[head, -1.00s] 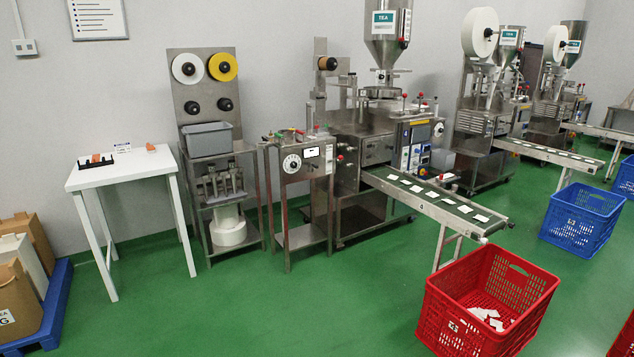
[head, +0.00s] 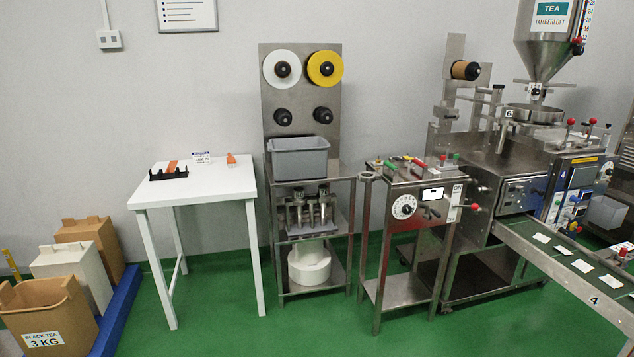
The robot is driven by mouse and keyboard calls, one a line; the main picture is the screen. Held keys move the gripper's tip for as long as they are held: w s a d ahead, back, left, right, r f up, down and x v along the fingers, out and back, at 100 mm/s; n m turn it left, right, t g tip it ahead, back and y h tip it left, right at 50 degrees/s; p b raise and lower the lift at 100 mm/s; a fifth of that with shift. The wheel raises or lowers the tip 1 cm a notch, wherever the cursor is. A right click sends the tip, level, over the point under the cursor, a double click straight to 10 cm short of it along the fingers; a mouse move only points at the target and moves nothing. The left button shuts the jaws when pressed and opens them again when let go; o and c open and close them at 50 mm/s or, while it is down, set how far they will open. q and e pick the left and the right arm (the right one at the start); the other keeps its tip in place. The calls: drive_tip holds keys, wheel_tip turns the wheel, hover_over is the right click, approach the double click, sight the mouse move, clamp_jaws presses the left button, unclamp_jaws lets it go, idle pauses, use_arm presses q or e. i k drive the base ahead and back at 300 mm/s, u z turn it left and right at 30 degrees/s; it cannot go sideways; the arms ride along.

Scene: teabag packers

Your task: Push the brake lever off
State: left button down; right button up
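A steel control stand (head: 400,245) with a dial and a small display stands left of the tea machine (head: 500,200). On its right side is an upright plate (head: 456,200) marked ON at the top. A red-knobbed lever (head: 474,207) sits beside this plate, near its middle. Several coloured handles (head: 415,162) lie on top of the stand. More red-knobbed levers (head: 571,122) rise from the machine top. No lever carries a readable brake label, so I cannot tell for certain which one is the brake lever. Neither gripper is in view.
A white table (head: 230,185) and a reel stand (head: 305,115) are left of the control stand. Boxes stand on a blue pallet (head: 118,308) at far left. A conveyor (head: 560,262) juts out at right. The green floor (head: 330,325) in front is clear.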

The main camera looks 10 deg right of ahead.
sight(474, 206)
drive_tip(key=z, duration=0.1)
drive_tip(key=i, duration=1.4)
drive_tip(key=z, duration=0.9)
drive_tip(key=i, duration=0.8)
drive_tip(key=z, duration=1.45)
drive_tip(key=i, duration=0.55)
drive_tip(key=z, duration=0.35)
